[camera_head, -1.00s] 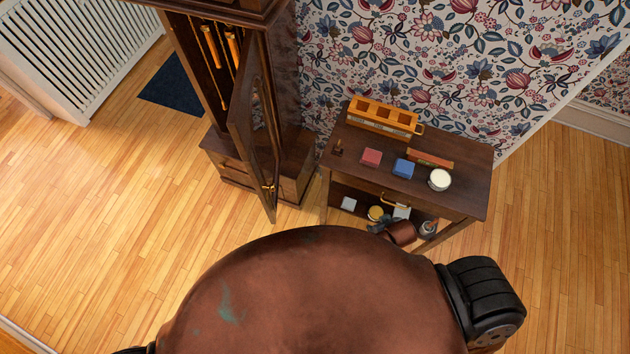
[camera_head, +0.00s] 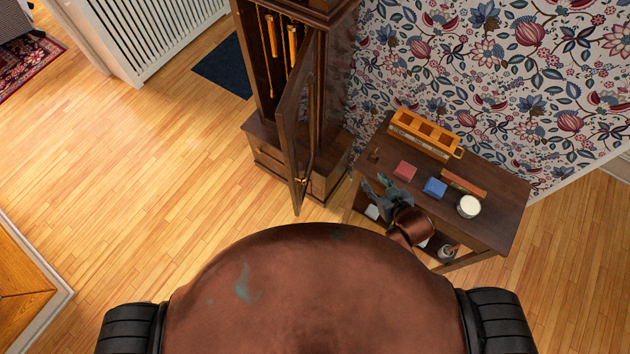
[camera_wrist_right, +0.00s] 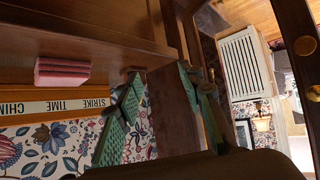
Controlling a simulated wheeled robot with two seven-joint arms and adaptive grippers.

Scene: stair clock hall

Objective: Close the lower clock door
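The tall dark wood clock stands against the wall in the head view. Its lower door (camera_head: 299,125) stands open, swung out toward me, with a small brass fitting (camera_head: 301,181) low on its free edge. Pendulum weights (camera_head: 292,45) show inside the case. My right gripper (camera_head: 376,187) is to the right of the door, at the left front of the side table, apart from the door. In the right wrist view its two green-padded fingers (camera_wrist_right: 160,78) are spread with nothing between them. My left gripper is not in view.
A radiator (camera_head: 155,35) and dark mat (camera_head: 226,66) lie left of the clock. The floor in front is clear.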

